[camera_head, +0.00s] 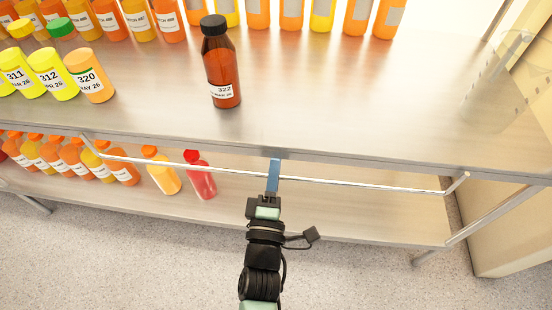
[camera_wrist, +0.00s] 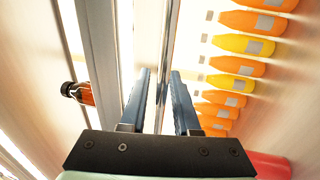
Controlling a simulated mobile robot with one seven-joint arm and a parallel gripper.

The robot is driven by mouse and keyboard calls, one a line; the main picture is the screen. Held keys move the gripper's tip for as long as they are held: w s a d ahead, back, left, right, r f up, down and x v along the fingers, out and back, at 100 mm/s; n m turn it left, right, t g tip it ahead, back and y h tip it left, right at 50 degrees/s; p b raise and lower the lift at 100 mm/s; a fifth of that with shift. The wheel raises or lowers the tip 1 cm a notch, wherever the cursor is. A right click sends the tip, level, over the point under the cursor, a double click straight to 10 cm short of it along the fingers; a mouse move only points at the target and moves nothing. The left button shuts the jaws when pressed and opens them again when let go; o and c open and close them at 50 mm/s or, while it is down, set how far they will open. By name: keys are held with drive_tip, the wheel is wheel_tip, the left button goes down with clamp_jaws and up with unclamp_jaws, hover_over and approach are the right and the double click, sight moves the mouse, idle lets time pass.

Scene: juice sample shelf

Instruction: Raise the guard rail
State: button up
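The guard rail (camera_head: 350,184) is a thin metal bar along the front of the shelf unit, below the upper shelf's edge, with short arms at its ends. My gripper (camera_head: 274,164) is at the rail, right of its left half, with blue fingers pointing away from me and overlapping the bar. In the wrist view the two fingers of my gripper (camera_wrist: 160,75) stand apart, with a gap between them. The guard rail (camera_wrist: 167,40) runs through that gap, and no firm contact with either finger shows.
An amber bottle (camera_head: 221,65) marked 322 stands on the upper shelf (camera_head: 330,100) near its front. Several juice bottles stand at the back and left. Below, a red bottle (camera_head: 201,178) and an orange-yellow bottle (camera_head: 163,175) stand behind the rail, left of my gripper.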

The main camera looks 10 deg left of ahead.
clamp_jaws()
idle(1.2)
